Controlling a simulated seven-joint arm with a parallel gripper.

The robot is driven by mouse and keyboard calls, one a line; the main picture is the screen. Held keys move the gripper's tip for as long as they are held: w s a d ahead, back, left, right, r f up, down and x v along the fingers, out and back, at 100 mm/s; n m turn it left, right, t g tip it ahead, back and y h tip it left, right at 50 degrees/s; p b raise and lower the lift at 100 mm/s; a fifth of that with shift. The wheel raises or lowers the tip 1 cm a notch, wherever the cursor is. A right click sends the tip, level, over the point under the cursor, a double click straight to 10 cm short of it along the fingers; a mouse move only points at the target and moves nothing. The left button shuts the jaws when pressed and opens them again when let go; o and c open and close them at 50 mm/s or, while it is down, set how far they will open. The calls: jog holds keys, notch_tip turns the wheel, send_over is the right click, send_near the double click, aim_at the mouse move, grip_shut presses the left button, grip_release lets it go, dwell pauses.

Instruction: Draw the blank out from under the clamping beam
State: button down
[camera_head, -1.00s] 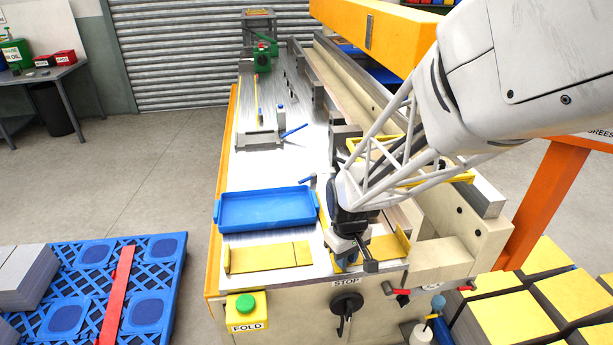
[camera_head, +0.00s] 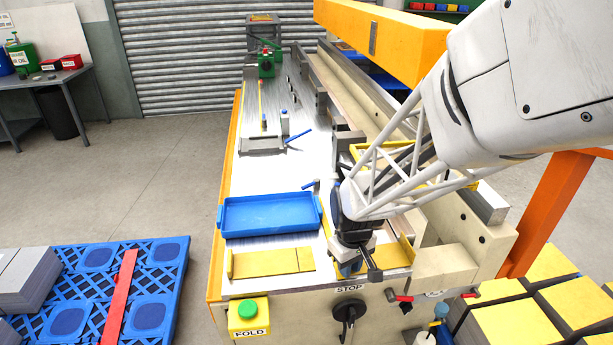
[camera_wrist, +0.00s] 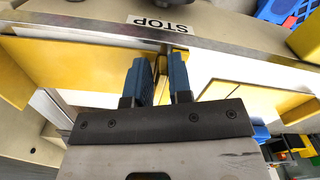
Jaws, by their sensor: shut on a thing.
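The blank (camera_head: 396,256) is a yellow sheet with an upturned flange along its right side, lying at the front end of the bench. In the wrist view it (camera_wrist: 85,62) spreads left from the fingers, its flange at the far left. My gripper (camera_head: 350,268) points down at its left edge; the blue fingers (camera_wrist: 160,72) are shut on that edge, and the exact contact is partly hidden. The long beige clamping beam (camera_head: 372,105) runs back along the bench's right side. My arm hides part of it and its near end, so I cannot tell whether the blank is under it.
A second yellow sheet (camera_head: 268,263) lies left of my gripper, behind the FOLD button (camera_head: 249,312). A blue tray (camera_head: 270,213) sits behind it. A green-handled device (camera_head: 266,62) stands at the far end. An orange beam (camera_head: 385,35) hangs overhead.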

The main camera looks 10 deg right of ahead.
jog(key=shift+s, duration=0.15)
dwell(0.3)
jog(key=c, duration=1)
grip_release()
jog(key=shift+o, duration=0.2)
jog(key=shift+r, duration=0.15)
jog(key=shift+r, duration=3.75)
